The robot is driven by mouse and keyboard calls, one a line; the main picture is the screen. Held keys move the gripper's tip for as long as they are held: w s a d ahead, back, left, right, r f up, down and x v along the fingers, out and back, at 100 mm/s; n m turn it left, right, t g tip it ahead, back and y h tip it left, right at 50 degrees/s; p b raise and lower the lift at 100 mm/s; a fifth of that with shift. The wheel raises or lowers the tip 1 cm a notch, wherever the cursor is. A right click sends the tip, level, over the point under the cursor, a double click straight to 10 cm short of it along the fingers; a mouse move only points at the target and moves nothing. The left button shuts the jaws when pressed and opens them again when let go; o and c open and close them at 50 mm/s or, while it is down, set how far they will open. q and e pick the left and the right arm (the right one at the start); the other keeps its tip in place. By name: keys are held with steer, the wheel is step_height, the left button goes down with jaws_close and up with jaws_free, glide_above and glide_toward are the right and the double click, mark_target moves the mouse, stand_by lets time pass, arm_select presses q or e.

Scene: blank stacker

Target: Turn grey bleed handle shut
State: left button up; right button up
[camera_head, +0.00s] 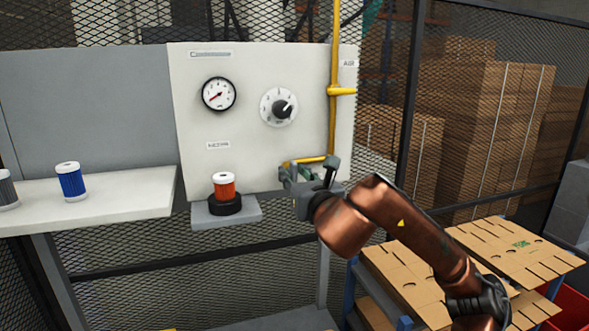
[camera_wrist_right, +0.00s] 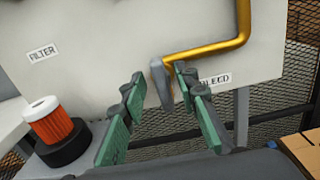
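The grey bleed handle (camera_wrist_right: 161,84) hangs down from the end of the yellow pipe (camera_wrist_right: 215,48), beside the BLEED label (camera_wrist_right: 215,79) in the right wrist view. My right gripper (camera_wrist_right: 157,93) is open, with its two green-padded fingers on either side of the handle. The handle looks nearer the right-hand finger; I cannot tell whether they touch. In the head view my right gripper (camera_head: 309,177) is at the lower right of the white panel, and it largely hides the handle there. My left gripper is not in view.
The white panel (camera_head: 250,130) carries a gauge (camera_head: 218,94) and a dial (camera_head: 279,107). An orange filter (camera_head: 224,186) stands in a black base on a small shelf left of my right gripper. A blue filter (camera_head: 71,181) is on the left shelf. Cardboard blanks (camera_head: 410,275) lie at lower right.

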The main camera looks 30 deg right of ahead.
steer(key=shift+w+d, duration=0.15)
steer(key=shift+w, duration=0.4)
steer(key=shift+s+d, duration=0.1)
steer(key=shift+s, duration=0.05)
steer(key=shift+c, duration=0.9)
jaws_close()
